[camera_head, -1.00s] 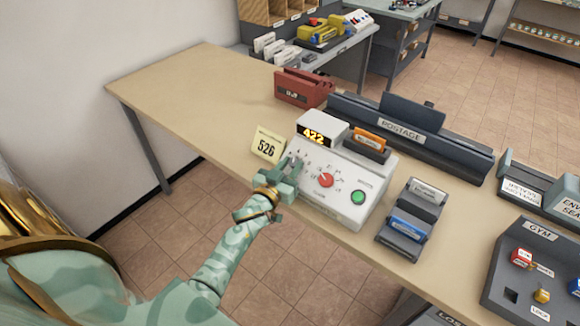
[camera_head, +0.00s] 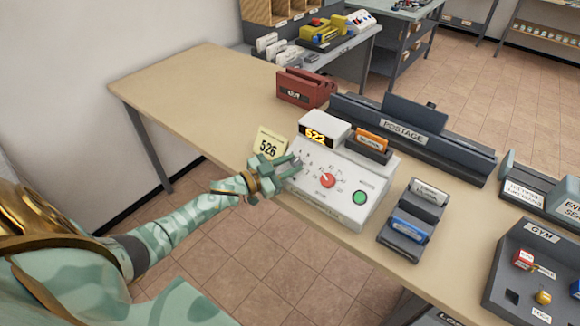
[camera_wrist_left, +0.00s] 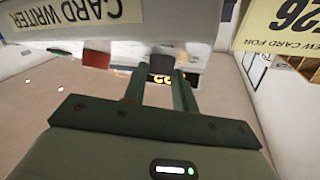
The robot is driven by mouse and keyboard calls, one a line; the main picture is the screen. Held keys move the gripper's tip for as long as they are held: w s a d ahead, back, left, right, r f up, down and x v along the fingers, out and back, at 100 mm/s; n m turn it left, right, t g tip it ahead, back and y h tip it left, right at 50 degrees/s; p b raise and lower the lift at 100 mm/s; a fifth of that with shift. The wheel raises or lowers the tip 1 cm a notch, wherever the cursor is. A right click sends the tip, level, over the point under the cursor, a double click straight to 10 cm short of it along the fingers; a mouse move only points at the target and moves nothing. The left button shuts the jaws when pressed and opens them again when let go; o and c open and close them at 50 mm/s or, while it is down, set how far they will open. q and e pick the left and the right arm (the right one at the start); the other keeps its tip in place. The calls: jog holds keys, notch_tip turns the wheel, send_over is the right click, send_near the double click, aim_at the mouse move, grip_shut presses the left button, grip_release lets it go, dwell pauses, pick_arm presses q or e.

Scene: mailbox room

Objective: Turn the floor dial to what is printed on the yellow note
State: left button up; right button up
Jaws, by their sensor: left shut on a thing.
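The white card writer (camera_head: 335,185) stands on the table. Its lit display (camera_head: 316,135) reads 522. The yellow note (camera_head: 269,146) behind its left side reads 526; it also shows upside down in the left wrist view (camera_wrist_left: 285,25). My left gripper (camera_head: 291,163) reaches the left of the sloped panel. Its fingers are shut on a dark dial (camera_wrist_left: 161,65), seen between them in the left wrist view. In the head view the hand hides this dial. My right gripper is not in view.
A round green button (camera_head: 359,198) is at the card writer's right. An orange card (camera_head: 370,140) stands in a slot behind. A red rack (camera_head: 305,88), a postage unit (camera_head: 410,135) and a grey card holder (camera_head: 410,220) surround it. The table's left end is clear.

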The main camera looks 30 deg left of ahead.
pick_arm(q)
jog(key=shift+a+m+g+h, duration=0.1)
jog(key=shift+m+g+h, duration=0.2)
jog(key=shift+m+h, duration=0.35)
jog(key=o, duration=1)
jog(key=shift+c, duration=0.2)
jog(key=p+v, duration=0.1)
jog(key=v, duration=1.5)
jog(key=shift+s, duration=0.15)
jog(key=shift+r, duration=0.1)
